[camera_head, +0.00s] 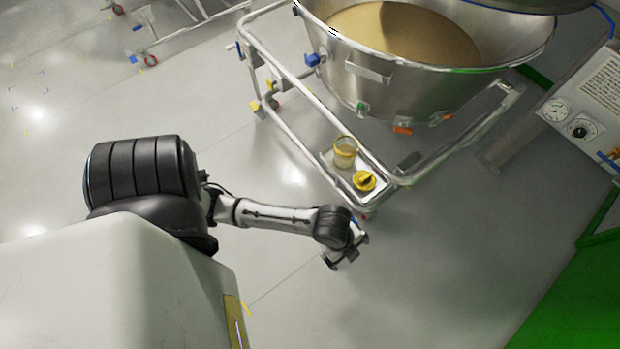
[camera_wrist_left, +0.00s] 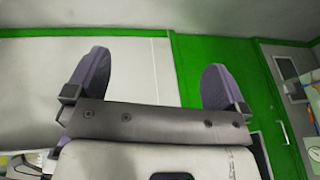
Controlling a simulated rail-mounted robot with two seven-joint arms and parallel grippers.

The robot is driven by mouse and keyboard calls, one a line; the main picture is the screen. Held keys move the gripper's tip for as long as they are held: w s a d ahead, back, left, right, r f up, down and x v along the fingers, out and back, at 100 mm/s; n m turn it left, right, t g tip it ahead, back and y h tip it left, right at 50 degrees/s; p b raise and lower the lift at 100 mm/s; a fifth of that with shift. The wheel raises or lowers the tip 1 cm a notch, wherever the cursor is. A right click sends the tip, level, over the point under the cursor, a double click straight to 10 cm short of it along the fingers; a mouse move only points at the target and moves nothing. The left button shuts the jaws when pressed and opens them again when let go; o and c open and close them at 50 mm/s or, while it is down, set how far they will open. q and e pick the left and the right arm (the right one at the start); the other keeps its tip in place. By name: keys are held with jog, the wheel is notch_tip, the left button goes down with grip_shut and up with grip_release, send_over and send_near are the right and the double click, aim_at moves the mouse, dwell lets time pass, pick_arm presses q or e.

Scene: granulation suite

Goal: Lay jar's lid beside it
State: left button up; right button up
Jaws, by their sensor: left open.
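The clear jar (camera_head: 345,155) with a yellowish rim stands upright on a small pale tray (camera_head: 371,168) at the near corner of the bin's cart. The yellow lid (camera_head: 364,181) with a dark mark on top lies on the tray beside the jar, on the near right side. My left gripper (camera_head: 348,252) is below the tray in the head view, apart from the jar and lid. In the left wrist view its two purple-grey fingers (camera_wrist_left: 154,78) are spread with nothing between them. My right gripper is not in view.
A large steel bin (camera_head: 420,90) holding tan powder stands on the tubular cart frame (camera_head: 300,135) above the tray. A panel with gauges (camera_head: 575,120) is at the right. Another wheeled frame (camera_head: 175,35) is at the upper left. Open grey floor (camera_head: 430,270) lies in front.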

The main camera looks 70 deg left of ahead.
pick_arm(q)
jog(key=s+a+r+n+y, duration=0.2)
jog(key=s+n, duration=0.6)
jog(key=n, duration=0.4)
jog(key=a+r, duration=0.1)
jog(key=a, duration=0.1)
jog(key=shift+s+a+r+t, duration=0.2)
jog(key=shift+s+a+t, duration=0.1)
jog(key=shift+s+a, duration=0.1)
